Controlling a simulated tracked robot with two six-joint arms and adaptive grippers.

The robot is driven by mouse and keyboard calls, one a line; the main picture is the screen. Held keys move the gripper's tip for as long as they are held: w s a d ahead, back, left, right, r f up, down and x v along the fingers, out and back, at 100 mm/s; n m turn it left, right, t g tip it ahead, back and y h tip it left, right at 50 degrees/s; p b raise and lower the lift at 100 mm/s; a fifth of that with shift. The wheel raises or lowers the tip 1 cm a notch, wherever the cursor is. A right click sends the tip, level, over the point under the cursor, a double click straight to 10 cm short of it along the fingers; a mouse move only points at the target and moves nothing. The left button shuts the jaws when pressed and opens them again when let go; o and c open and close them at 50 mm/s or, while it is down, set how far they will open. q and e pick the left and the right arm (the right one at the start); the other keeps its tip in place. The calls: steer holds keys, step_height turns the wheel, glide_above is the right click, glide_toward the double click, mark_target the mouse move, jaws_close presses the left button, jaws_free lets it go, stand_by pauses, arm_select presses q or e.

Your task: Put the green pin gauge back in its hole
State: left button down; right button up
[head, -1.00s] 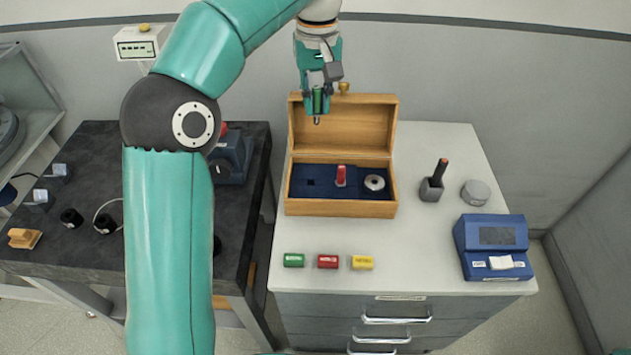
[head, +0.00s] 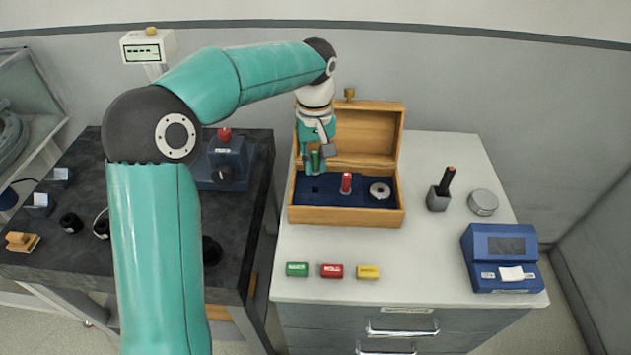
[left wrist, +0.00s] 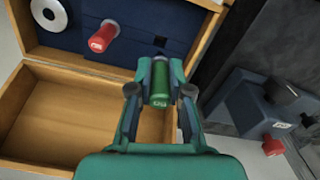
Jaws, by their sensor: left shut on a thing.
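My left gripper (head: 315,168) is shut on the green pin gauge (head: 315,158), which is held upright over the left part of the wooden box (head: 345,218). In the left wrist view the green pin gauge (left wrist: 159,83) sits between the fingertips. The box's blue insert (head: 335,200) has a dark empty hole (head: 315,191), just below the gripper in the head view; the hole also shows in the left wrist view (left wrist: 173,50). The red pin gauge (head: 346,183) stands in the insert to the right of it. My right gripper is not in view.
A ring (head: 380,190) sits in the insert's right side. The open lid (head: 370,135) stands behind the gripper. Green (head: 297,269), red (head: 332,271) and yellow (head: 368,272) labelled blocks lie in front. A blue device (head: 500,255) is at right.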

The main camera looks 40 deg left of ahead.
mark_target(315, 171)
arm_select(q)
step_height(315, 171, down, 5)
steer(key=shift+f, duration=0.4)
steer(key=shift+f, duration=0.2)
steer(key=c, duration=1.1)
jaws_free()
steer(key=shift+d, duration=0.1)
steer(key=shift+r, duration=0.1)
